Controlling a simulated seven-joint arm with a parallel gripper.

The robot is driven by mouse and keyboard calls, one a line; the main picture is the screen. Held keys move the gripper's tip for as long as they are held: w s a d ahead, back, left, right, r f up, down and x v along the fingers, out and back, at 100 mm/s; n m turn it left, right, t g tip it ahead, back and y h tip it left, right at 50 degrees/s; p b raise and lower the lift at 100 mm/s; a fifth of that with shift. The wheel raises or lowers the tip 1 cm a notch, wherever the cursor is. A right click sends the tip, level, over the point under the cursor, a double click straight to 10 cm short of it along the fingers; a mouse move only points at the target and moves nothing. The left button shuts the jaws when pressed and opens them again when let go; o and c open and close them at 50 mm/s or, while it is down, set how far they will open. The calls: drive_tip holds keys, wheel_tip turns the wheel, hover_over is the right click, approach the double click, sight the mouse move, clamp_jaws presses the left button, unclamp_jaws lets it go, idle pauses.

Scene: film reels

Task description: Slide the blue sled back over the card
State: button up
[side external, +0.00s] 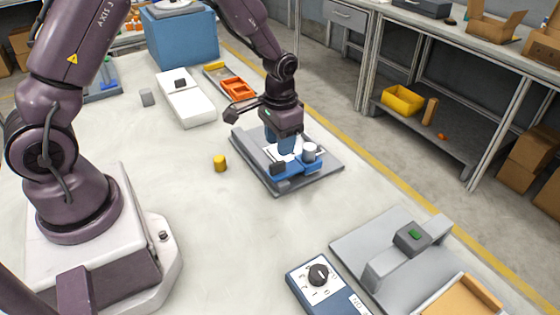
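The blue sled (296,167) sits on a grey plate (325,164) in the middle of the table. It carries a pale cylindrical knob (309,151) and a dark block (277,168). A white card (272,154) shows in part on the plate behind the sled, partly hidden by the gripper. My gripper (283,146) points down over the plate, just behind the sled and left of the knob. Its blue fingers reach close to the card and sled. I cannot tell whether they touch anything or how far apart they are.
A white box (185,98) and an orange tray (238,90) lie behind. In front are a blue dial box (325,286) and a grey fixture (405,255). The table between the plate and the fixture is clear.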

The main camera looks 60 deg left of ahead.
sight(280, 162)
wheel_tip(280, 162, down, 6)
drive_tip(key=shift+f, duration=0.15)
drive_tip(key=shift+c, duration=0.2)
clamp_jaws()
